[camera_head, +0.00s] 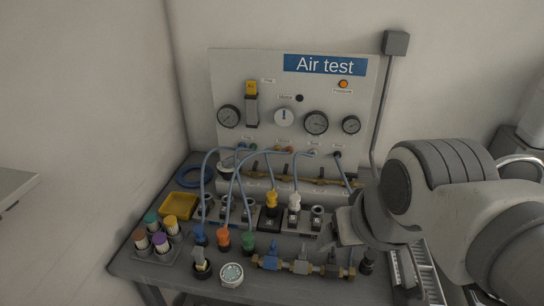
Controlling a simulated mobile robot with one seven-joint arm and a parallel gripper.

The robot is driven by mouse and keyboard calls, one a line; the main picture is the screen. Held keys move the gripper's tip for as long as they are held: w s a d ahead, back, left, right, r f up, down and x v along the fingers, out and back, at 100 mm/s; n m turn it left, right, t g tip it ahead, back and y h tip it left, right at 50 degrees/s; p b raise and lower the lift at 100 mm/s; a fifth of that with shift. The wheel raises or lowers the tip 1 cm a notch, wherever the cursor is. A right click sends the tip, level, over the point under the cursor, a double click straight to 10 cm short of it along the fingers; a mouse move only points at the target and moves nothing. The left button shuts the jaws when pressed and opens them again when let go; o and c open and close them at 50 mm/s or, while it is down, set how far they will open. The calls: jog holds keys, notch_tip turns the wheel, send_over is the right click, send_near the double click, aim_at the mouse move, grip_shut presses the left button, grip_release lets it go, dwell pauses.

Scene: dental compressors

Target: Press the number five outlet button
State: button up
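The white "Air test" panel (268,88) stands upright at the back of the bench. A row of small outlets runs along its lower part, several with blue hoses plugged in. The rightmost outlet (337,155) is dark and has a hose at it. Labels above the outlets are too small to read, so I cannot tell which is number five. My gripper (384,268) is at the bench's right front, below and right of the outlets and apart from the panel. My arm and wrist partly hide it, and its finger opening is not clear.
Hoses (234,183) arch in front of the panel. Valve blocks, a brass manifold (300,265) and colored fittings crowd the bench. A yellow tray (179,206) and capped containers (160,240) stand left. An orange light or button (343,84) is at the panel's upper right.

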grip_shut()
dwell(1.4)
